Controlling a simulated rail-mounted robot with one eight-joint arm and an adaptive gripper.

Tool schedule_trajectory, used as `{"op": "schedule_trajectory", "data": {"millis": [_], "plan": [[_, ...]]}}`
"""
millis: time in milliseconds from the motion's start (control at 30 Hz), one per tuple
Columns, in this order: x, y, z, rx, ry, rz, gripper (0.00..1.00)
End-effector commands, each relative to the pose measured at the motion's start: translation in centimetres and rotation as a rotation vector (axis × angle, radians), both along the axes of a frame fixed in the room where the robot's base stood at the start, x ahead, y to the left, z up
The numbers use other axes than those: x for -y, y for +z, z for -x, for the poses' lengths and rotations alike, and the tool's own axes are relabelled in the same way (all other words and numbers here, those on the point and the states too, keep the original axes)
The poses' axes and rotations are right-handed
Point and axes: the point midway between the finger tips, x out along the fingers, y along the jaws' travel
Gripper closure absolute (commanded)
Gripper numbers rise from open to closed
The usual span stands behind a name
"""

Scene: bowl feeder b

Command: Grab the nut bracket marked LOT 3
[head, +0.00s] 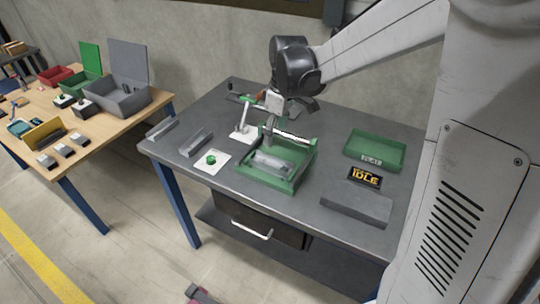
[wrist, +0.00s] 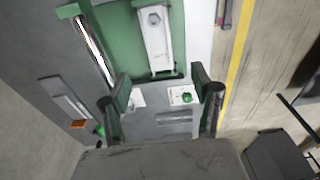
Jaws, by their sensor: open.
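A pale metal bracket with a hexagonal nut (wrist: 155,30) lies in a green fixture tray (wrist: 112,20) in the wrist view. In the head view a grey metal piece (head: 272,163) lies in the green tray (head: 262,179) near the table's middle. No LOT 3 mark can be read on any part. My gripper (wrist: 163,88) is open, its two dark fingers apart with nothing held between them. In the head view my dark gripper (head: 296,95) hangs above the back of the tray, its fingertips hard to make out.
Two grey bars (head: 195,142) lie at the table's left, near a white plate with a green button (head: 212,160). At right are an empty green bin (head: 375,150), an IDLE display (head: 365,176) and a grey block (head: 357,204).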

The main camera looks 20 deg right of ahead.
Motion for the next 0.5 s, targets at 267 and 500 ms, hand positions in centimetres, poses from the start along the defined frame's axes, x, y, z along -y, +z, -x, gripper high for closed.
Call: {"op": "schedule_trajectory", "data": {"millis": [267,500], "plan": [[-0.4,-4.9,-0.4,0.001,-0.001,0.0,0.4],[-0.7,-7.5,-0.7,0.001,-0.002,0.0,0.4]]}}
